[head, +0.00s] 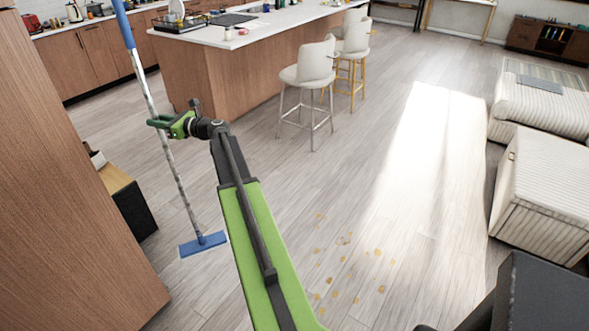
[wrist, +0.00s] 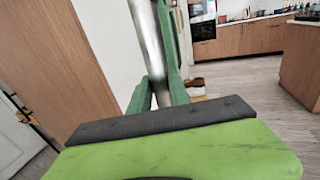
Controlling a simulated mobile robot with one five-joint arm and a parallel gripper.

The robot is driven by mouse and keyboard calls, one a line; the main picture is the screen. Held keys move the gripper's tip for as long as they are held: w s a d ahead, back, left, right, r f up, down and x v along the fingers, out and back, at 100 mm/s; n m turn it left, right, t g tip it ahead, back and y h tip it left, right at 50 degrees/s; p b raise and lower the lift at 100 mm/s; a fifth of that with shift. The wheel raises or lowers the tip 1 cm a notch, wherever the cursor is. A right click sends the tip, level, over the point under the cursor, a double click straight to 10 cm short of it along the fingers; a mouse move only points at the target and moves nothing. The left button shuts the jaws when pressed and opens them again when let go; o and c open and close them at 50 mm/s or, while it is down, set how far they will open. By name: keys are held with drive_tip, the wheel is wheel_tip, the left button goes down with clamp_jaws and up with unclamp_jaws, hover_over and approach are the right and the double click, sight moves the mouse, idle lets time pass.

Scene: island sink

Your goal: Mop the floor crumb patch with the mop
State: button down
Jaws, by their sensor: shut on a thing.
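The mop (head: 155,110) has a blue grip at the top, a long silver pole and a flat blue head (head: 203,244). The mop leans slightly, and its head is at or just above the floor; I cannot tell if it touches. My gripper (head: 160,122) is shut on the mop's pole. In the wrist view the green fingers (wrist: 160,92) close around the silver pole (wrist: 148,45). The crumb patch (head: 345,260) is a scatter of yellow-brown bits on the wood floor, to the right of the mop head, with my arm between them in the head view.
A tall wooden panel (head: 60,190) stands close on the left, with a low dark box (head: 135,209) beside it. The island (head: 215,75) and white stools (head: 310,75) stand ahead. Striped seats (head: 545,190) are at right. The middle floor is clear.

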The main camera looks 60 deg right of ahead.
drive_tip(key=shift+f, duration=0.1)
drive_tip(key=s+d+f+m+g+h+b, duration=0.2)
drive_tip(key=s+d+f+m+h+b, duration=0.55)
drive_tip(key=s+d+f+b, duration=0.9)
drive_tip(key=s+d+f+m+g+h+b, duration=0.2)
drive_tip(key=s+d+f+m+h+b, duration=0.2)
drive_tip(key=s+d+f+h+b, duration=1.15)
drive_tip(key=s+f+y+b, duration=0.1)
drive_tip(key=y+b, duration=0.1)
drive_tip(key=b, duration=0.1)
drive_tip(key=s+d+f+y+b, duration=0.1)
drive_tip(key=s+f+y+b, duration=0.1)
drive_tip(key=y, duration=0.1)
drive_tip(key=shift+s+d+f+t+b, duration=0.1)
drive_tip(key=shift+s+f+t+b, duration=0.1)
drive_tip(key=shift+s+t+b, duration=0.15)
